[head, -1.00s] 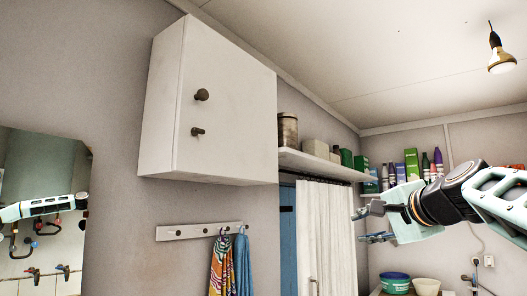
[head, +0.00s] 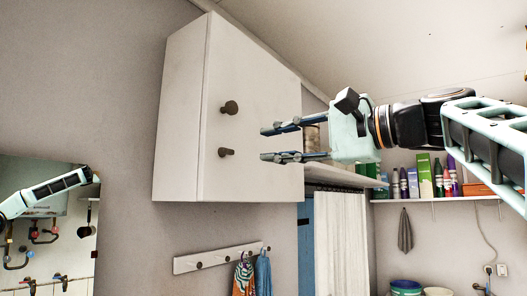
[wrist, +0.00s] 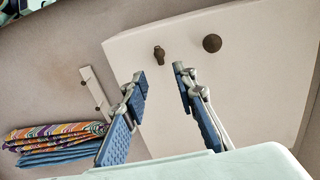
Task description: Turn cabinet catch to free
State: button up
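The white wall cabinet (head: 255,150) hangs on the wall, its door shut. Its catch (head: 227,152), a small dark turn piece, sits on the door below a round dark knob (head: 230,107). In the wrist view the catch (wrist: 159,54) shows beyond the fingertips and the knob (wrist: 212,43) to its right. My gripper (head: 264,144) is open and empty, to the right of the catch, its fingers pointing left toward the door. It also shows in the wrist view (wrist: 160,75), its two blue-padded fingers apart, with the catch roughly between their lines. Nothing touches the catch.
A peg rail (head: 215,260) with striped and blue cloths (head: 262,273) is below the cabinet. A shelf (head: 335,176) with a tin stands right of it, behind my gripper. A mirror (head: 50,230) is at the left. The space before the door is free.

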aim_at(230, 151)
jog(key=p+x, duration=0.1)
jog(key=x, duration=0.9)
jog(key=shift+d+p, duration=0.1)
jog(key=shift+p, duration=0.2)
grip_shut()
